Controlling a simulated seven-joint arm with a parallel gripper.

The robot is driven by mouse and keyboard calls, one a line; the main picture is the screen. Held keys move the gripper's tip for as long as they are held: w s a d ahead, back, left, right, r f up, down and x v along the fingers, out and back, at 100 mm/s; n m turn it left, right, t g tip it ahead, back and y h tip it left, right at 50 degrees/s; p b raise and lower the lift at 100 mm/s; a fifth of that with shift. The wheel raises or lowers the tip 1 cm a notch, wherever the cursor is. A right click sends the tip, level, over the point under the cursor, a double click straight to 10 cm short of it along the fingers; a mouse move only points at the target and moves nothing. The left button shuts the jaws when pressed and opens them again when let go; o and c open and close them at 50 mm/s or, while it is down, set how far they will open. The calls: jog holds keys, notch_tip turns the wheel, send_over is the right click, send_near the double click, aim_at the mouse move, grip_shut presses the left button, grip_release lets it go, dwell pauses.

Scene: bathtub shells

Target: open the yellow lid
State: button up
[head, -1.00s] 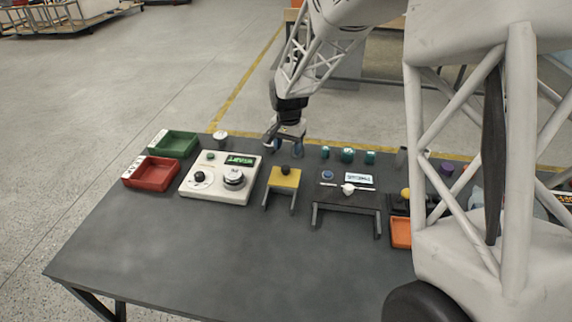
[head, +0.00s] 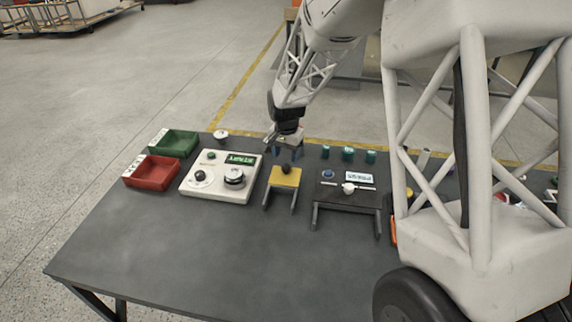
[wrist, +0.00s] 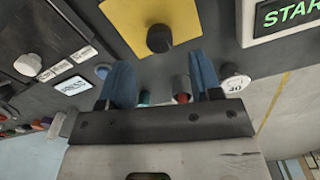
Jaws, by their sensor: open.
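The yellow lid (head: 285,178) is a flat square plate on a small dark-legged stand, with a round black knob (head: 286,168) on top. It also shows at the top of the wrist view (wrist: 188,18), with the knob (wrist: 159,38) near its lower edge. My gripper (head: 286,153) is behind the lid in the head view, above the back of the table. In the wrist view its two blue fingers (wrist: 163,78) are spread apart with nothing between them. The knob lies beyond the fingertips, apart from them. The space under the lid is hidden.
Left of the lid stands a white device (head: 220,178) with a green display and dials. Red (head: 151,172) and green (head: 176,144) trays sit further left. A dark stand (head: 346,197) with a white knob is to the right. Small green cylinders (head: 347,154) stand behind. The front table is clear.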

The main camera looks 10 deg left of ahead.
aim_at(286, 166)
jog(key=shift+f, duration=2.4)
grip_shut()
